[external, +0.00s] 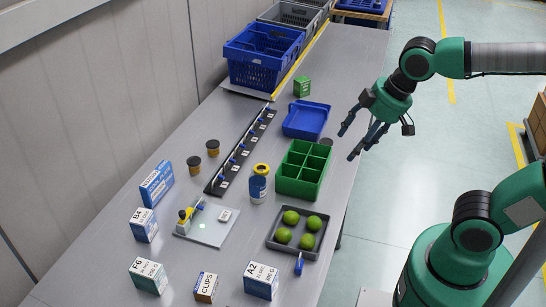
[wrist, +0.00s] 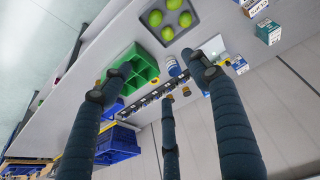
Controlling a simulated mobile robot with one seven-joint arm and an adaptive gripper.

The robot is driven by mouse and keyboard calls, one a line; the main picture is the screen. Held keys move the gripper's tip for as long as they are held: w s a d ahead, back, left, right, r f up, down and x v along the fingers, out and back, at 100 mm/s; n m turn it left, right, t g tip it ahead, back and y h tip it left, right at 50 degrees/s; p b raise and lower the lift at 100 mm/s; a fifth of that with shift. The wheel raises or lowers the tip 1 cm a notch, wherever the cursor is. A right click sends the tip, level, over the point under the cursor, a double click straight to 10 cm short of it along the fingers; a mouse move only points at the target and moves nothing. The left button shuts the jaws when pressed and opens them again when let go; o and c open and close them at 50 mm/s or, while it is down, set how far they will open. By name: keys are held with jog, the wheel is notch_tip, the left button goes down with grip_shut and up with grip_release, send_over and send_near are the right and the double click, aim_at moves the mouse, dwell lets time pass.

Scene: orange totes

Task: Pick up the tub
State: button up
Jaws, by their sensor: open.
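Several containers stand on the grey table, and I cannot tell for certain which one is the tub. A shallow blue open container (external: 306,119) lies behind the green divided box (external: 303,169). Two small dark-lidded amber jars (external: 213,148) (external: 194,163) stand to the left. My gripper (external: 354,144) is open and empty, above the table's right edge, right of the green box and apart from everything. In the wrist view my fingers (wrist: 160,80) are spread.
A dark tray of limes (external: 272,243) sits in front of the green box. A black strip with blue pieces (external: 240,150) runs along the left. Several cartons (external: 148,275) stand at front left. A blue crate (external: 262,58) is at the back.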

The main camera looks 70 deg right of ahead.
jog(key=w+d+g+p, duration=0.2)
jog(key=w+d, duration=0.7)
jog(key=d, duration=0.1)
jog(key=n+g+p, duration=0.3)
jog(key=p, duration=0.3)
send_over(326, 141)
notch_tip(326, 141, down, 18)
jog(key=shift+y, duration=0.3)
jog(key=shift+a+f+b, duration=0.1)
jog(key=shift+f+b, duration=0.65)
jog(key=shift+f, duration=3.55)
